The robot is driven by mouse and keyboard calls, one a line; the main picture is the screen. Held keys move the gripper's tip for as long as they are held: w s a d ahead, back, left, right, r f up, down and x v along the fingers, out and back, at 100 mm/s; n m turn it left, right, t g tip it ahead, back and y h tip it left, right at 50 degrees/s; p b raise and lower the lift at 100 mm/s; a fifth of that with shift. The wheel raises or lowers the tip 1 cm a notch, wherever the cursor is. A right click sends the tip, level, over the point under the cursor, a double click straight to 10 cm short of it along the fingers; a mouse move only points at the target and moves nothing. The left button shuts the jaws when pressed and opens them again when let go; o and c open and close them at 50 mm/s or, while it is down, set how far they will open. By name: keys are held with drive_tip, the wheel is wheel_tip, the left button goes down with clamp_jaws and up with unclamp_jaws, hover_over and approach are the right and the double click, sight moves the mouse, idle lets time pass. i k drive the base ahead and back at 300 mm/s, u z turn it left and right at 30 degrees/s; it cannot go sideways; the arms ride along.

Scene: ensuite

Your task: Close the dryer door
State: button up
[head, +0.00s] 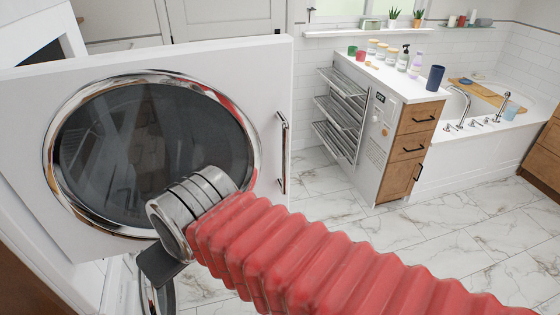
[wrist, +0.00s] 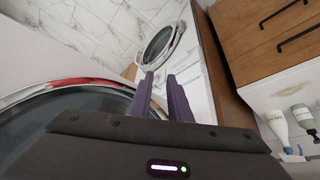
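The dryer door (head: 272,130) stands open in the head view, a white panel with a round dark window (head: 145,150) in a chrome ring and an upright bar handle (head: 283,150) near its right edge. My red-sleeved arm crosses in front of the door's lower right part. In the wrist view the chrome-ringed window (wrist: 65,95) fills the lower left. My gripper (wrist: 161,77) shows there as two purple fingers with a gap between them and nothing in it. It is beside the window; I cannot tell whether it touches the door. Its fingers are hidden in the head view.
A second round chrome-ringed window (wrist: 158,46) shows beyond the fingers in the wrist view. Wooden drawers (wrist: 270,40) and bottles are at right there. In the head view a cabinet with a towel rack (head: 340,115) and a bathtub (head: 470,150) stand right, with clear marble floor (head: 420,235) in front.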

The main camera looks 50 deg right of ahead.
sight(86, 141)
drive_tip(key=z, duration=0.2)
drive_tip(key=k, duration=0.9)
drive_tip(key=u, duration=0.15)
drive_tip(key=i, duration=0.5)
drive_tip(key=u, duration=0.05)
